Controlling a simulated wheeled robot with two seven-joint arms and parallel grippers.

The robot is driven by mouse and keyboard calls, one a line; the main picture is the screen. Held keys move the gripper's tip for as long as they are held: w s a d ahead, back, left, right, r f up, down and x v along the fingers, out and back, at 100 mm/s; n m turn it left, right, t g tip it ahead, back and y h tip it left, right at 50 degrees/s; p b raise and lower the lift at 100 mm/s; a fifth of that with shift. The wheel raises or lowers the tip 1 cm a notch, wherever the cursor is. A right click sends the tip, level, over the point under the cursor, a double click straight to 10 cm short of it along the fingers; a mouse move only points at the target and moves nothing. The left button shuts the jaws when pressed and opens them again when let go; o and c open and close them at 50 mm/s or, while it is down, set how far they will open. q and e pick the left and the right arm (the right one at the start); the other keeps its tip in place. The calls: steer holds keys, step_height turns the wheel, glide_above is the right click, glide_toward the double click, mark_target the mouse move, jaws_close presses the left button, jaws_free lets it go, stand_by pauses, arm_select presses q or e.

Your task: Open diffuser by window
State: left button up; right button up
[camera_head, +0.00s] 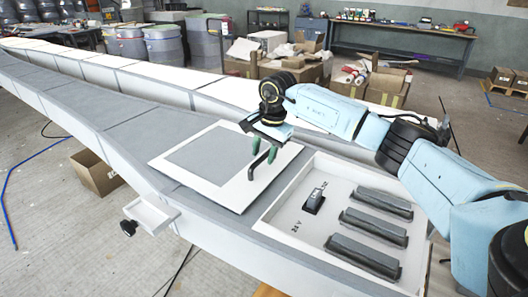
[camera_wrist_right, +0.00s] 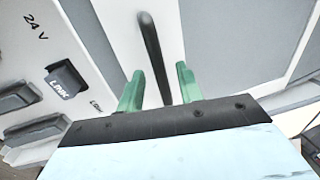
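A white panel (camera_head: 241,194) with a large grey pane (camera_head: 207,157) lies on the long grey mould; it looks like the diffuser with a window. A black bar handle (camera_head: 257,164) stands near its right side. My right gripper (camera_head: 264,148) is over the handle with its two green fingers pointing down. In the right wrist view the green fingers (camera_wrist_right: 159,88) are apart, and the black handle (camera_wrist_right: 151,45) shows between them. Whether the fingers touch it I cannot tell. My left gripper is out of view.
Right of the panel is an open white box (camera_head: 290,228) with several black bars, a black switch (camera_head: 314,200) and a "24 V" mark. A small white drawer-like bracket (camera_head: 150,213) juts from the mould's front. Cardboard boxes (camera_head: 386,84) stand behind.

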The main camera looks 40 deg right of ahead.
step_height(320, 180, up, 13)
steer(key=s, duration=0.2)
steer(key=shift+s+d+p, duration=0.25)
steer(key=shift+d+p, duration=0.05)
steer(key=shift+d, duration=0.15)
stand_by(0.4)
